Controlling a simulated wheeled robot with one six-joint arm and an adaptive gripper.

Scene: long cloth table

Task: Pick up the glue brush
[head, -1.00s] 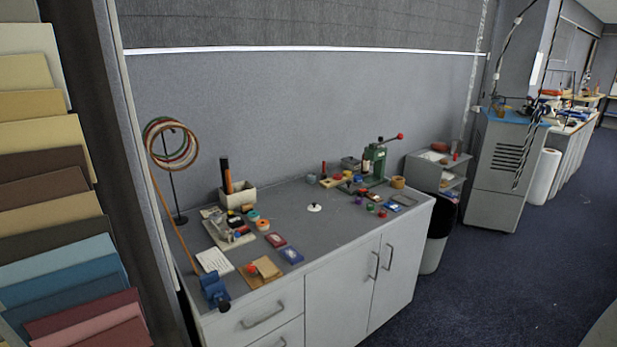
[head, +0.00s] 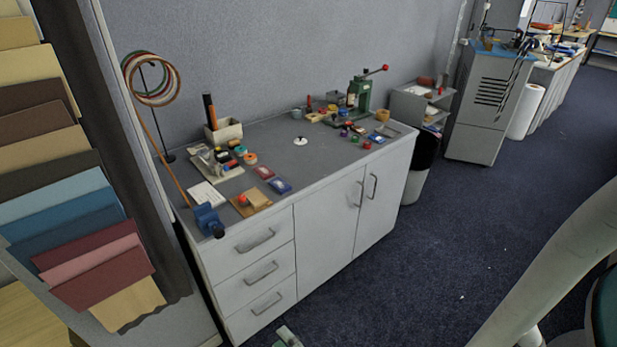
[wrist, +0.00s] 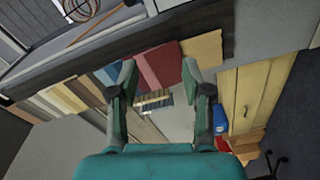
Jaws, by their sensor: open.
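I cannot make out a glue brush for certain in either view. My gripper (wrist: 158,74) is open in the wrist view, with its two green fingers apart and nothing held between them. A small dark, striped object (wrist: 153,100) shows beyond the gap between the fingers; it is too small to name. In the head view, only a small green tip of my gripper (head: 287,337) seems to show at the bottom edge. It is well in front of and below the grey workbench top (head: 325,150), clear of the small items there.
The workbench holds a blue vise (head: 208,220), a green press (head: 359,95), a pen holder (head: 224,130) and a wire-coil stand (head: 152,80). A swatch rack (head: 70,220) stands at left. Blue carpet (head: 430,250) is open in front.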

